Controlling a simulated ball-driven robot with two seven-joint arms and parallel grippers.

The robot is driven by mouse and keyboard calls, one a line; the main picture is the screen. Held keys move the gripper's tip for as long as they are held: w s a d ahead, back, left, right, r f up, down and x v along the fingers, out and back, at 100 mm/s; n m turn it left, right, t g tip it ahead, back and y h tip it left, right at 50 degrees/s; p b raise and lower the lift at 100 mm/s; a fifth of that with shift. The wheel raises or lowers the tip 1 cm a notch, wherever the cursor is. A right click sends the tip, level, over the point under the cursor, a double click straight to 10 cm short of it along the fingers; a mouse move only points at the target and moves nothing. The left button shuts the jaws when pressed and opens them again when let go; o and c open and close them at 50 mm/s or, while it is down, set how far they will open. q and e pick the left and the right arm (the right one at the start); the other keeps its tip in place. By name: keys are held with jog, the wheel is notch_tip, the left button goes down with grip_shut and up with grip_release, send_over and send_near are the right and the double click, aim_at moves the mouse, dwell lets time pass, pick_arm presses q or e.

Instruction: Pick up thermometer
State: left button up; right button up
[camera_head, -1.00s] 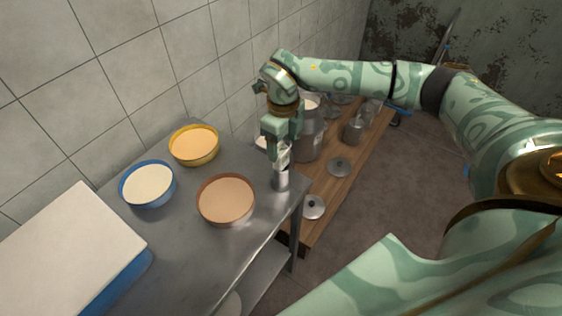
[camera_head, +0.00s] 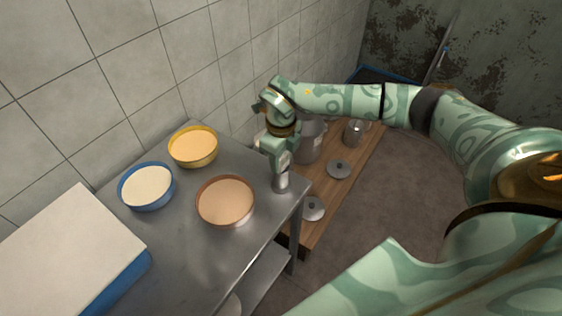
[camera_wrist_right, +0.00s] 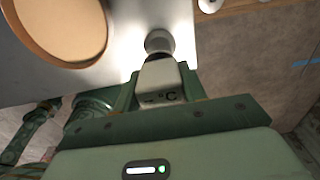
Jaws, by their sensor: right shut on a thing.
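The thermometer (camera_wrist_right: 160,90) has a pale grey body with a small display marked °C. In the right wrist view it sits between the fingers of my right gripper (camera_wrist_right: 158,92), which is shut on it. In the head view the right gripper (camera_head: 281,166) points down over the right corner of the metal table, and the thermometer is mostly hidden by the fingers. A small round metal piece (camera_wrist_right: 159,41) shows just beyond the thermometer; I cannot tell whether they touch. It also shows at the table corner in the head view. My left gripper is not in view.
The metal table (camera_head: 185,240) holds a yellow bowl (camera_head: 193,147), a blue bowl (camera_head: 147,186), a brown bowl (camera_head: 226,201) and a white-topped blue box (camera_head: 70,250). A lower wooden bench (camera_head: 350,185) beyond bears metal lids (camera_head: 339,169) and pots. A tiled wall stands behind.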

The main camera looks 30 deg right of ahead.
notch_tip(320, 180, up, 10)
jog(key=shift+r+p, duration=0.1)
jog(key=shift+p, duration=0.65)
notch_tip(320, 180, up, 6)
jog(key=p, duration=0.5)
jog(key=shift+p, duration=0.35)
